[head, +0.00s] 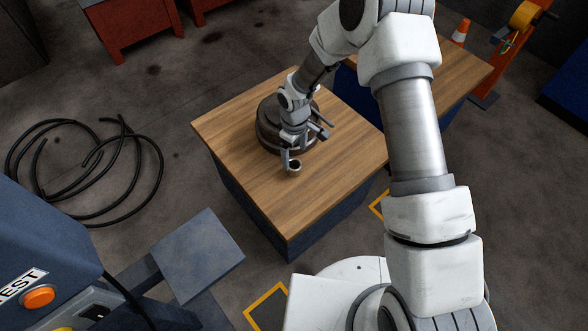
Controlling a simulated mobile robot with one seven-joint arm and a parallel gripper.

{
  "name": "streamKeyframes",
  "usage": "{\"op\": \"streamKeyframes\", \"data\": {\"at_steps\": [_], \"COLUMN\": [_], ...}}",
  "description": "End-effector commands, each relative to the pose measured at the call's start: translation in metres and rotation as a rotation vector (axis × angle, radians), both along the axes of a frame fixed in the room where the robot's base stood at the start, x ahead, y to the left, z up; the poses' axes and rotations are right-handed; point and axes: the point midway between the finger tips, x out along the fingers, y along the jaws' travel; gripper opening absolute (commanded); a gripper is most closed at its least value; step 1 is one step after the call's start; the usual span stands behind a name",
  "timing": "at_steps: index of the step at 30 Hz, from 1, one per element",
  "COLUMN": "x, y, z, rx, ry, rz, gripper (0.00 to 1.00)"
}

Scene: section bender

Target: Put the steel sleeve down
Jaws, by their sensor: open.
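The steel sleeve (294,166) is a small, short grey ring standing upright on the wooden top of a block-like table (250,185). Its dark opening faces up. My gripper (291,160) is right at the sleeve, with its jaws open and a finger beside it. Whether a finger touches the sleeve cannot be told at this size. Part of the sleeve's far side is hidden by the gripper.
A dark round stack (268,128) stands on the table just behind my gripper. The table's front and left top are clear. A blue-grey machine with an orange button (39,297) is at lower left. Black hoses (130,150) lie on the floor.

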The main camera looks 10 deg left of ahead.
Motion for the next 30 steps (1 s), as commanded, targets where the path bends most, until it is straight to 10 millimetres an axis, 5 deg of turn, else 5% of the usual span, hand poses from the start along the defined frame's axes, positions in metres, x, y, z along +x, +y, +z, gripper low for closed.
{"op": "streamKeyframes", "data": {"at_steps": [18, 26, 30], "x": [0.001, 0.002, 0.002], "y": [0.002, 0.002, 0.002], "z": [-0.067, -0.07, -0.07], "rx": [0.0, 0.0, 0.0], "ry": [0.0, -0.001, -0.001], "rz": [-0.001, 0.0, 0.0], "gripper": [0.93, 0.93, 0.7]}}
